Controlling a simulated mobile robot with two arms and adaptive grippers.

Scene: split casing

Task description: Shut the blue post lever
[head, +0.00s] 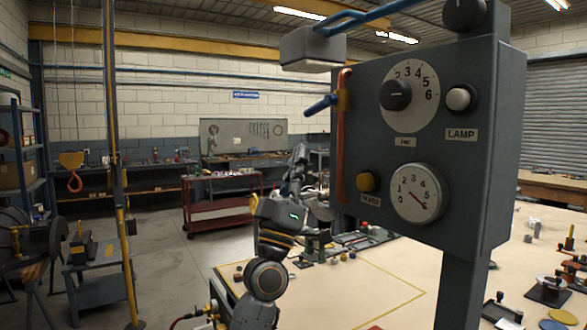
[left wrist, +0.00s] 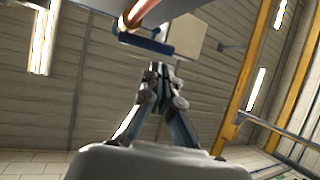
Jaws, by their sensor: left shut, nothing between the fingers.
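The blue lever (head: 320,105) sticks out to the left, tilted slightly down, from a yellow pivot on the orange pipe at the grey panel post's left edge. My left gripper (head: 298,152) points up below and left of the lever, apart from it in the picture. It is shut and empty. In the left wrist view the closed fingertips (left wrist: 159,68) point up toward a dark blue bar (left wrist: 146,45), which looks like the lever, beside the copper-coloured pipe (left wrist: 136,13). I cannot tell the depth gap. My right gripper is not in view.
The grey panel (head: 375,130) carries dials, a white LAMP button and a yellow button. A pale box (head: 313,50) with a blue bar (head: 368,16) sits above the lever. The table (head: 380,285) below holds several small parts. A red cart (head: 218,210) stands behind.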

